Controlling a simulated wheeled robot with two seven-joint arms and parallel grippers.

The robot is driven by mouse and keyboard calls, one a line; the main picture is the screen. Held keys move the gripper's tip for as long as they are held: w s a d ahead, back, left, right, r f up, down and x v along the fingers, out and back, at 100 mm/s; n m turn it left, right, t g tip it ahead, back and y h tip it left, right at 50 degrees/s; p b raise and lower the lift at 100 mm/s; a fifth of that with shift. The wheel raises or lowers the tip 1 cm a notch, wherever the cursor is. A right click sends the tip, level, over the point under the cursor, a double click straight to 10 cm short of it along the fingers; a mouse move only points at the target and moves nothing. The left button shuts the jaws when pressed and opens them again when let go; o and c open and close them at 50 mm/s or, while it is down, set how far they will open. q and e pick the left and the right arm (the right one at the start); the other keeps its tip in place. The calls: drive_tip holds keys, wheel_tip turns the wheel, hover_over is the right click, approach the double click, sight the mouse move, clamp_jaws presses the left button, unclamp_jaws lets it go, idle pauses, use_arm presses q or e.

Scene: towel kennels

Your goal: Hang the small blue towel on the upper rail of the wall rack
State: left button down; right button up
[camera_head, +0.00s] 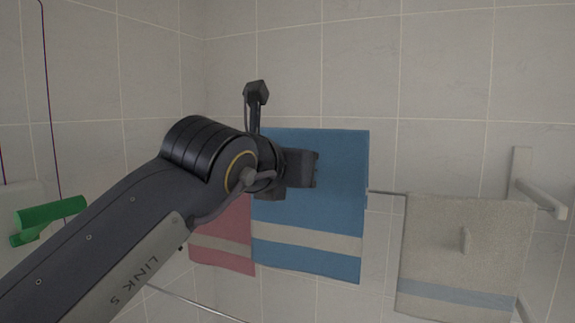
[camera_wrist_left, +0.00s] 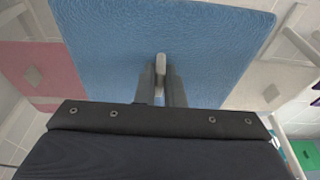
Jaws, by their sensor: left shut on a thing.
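The blue towel (camera_head: 340,210) with a pale stripe hangs spread out in the middle of the head view. It also fills much of the left wrist view (camera_wrist_left: 110,50). My left gripper (camera_head: 315,168) is shut on a pale tab (camera_wrist_left: 160,63) on the towel's face. The rail (camera_head: 385,192) of the wall rack shows right of the towel, and the towel's top edge appears higher than it. The towel hides the rail's middle, so I cannot tell whether they touch. My right gripper is not in view.
A pink towel (camera_head: 222,235) is partly behind the blue one at left. A beige towel (camera_head: 465,215) with a tab hangs on the rail at right, near the white bracket (camera_head: 540,195). A lower bar (camera_head: 195,302) shows below. A green object (camera_head: 50,212) is at far left.

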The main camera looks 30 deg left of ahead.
use_arm(q)
drive_tip(key=shift+r+p+x, duration=0.2)
drive_tip(key=shift+p+x, duration=0.4)
drive_tip(key=shift+x, duration=0.35)
drive_tip(key=shift+r+p+x, duration=0.25)
drive_tip(key=shift+p+x, duration=0.4)
drive_tip(key=shift+x, duration=0.3)
drive_tip(key=shift+r+p+x, duration=0.2)
drive_tip(key=shift+p+x, duration=0.4)
drive_tip(key=shift+x, duration=0.4)
drive_tip(key=shift+w, duration=0.15)
drive_tip(key=shift+w+a+r+p, duration=0.1)
drive_tip(key=shift+w+p, duration=0.75)
drive_tip(key=shift+w, duration=0.35)
